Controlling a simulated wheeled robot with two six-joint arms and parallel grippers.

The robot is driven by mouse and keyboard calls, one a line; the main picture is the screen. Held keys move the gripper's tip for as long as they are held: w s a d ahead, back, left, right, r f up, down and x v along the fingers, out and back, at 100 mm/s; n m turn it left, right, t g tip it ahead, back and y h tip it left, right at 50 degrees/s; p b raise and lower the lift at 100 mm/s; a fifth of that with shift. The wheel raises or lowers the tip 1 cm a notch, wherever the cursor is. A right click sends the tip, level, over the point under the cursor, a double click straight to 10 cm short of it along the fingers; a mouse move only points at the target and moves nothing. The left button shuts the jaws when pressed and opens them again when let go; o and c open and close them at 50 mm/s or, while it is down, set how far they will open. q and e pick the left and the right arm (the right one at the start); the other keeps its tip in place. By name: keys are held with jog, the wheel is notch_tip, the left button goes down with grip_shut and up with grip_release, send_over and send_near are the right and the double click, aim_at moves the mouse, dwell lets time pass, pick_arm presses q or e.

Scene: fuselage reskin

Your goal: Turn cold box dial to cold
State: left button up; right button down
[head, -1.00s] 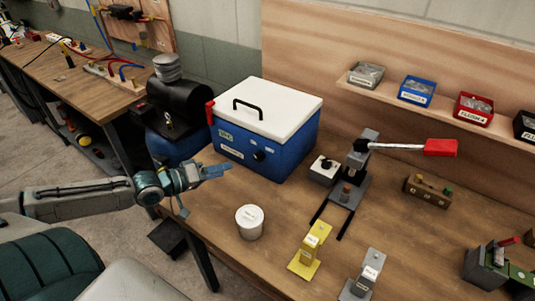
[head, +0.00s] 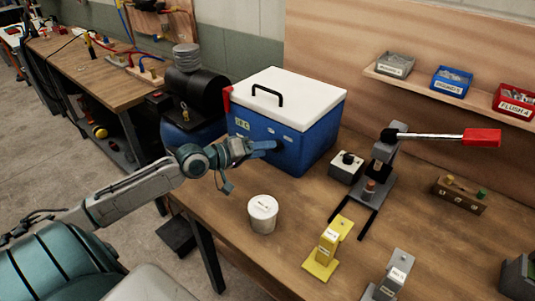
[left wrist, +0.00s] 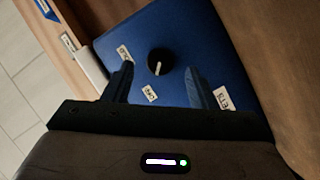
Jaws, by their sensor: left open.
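The cold box (head: 300,150) is blue with a white lid and a black handle, standing on the wooden bench. Its black round dial (left wrist: 161,61) with a white pointer mark is on the blue front face, with small white labels around it in the left wrist view. My left gripper (head: 270,147) is in front of that face, and in the left wrist view its two open fingers (left wrist: 160,85) stand on either side of the dial, apart from it. In the head view the gripper partly covers the dial. My right gripper is not in view.
A white tub (head: 263,215) stands on the bench in front of the box. A black tank (head: 197,93) is behind the arm.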

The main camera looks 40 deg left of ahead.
pick_arm(q)
jog(key=shift+x, duration=1.2)
jog(key=c, duration=1)
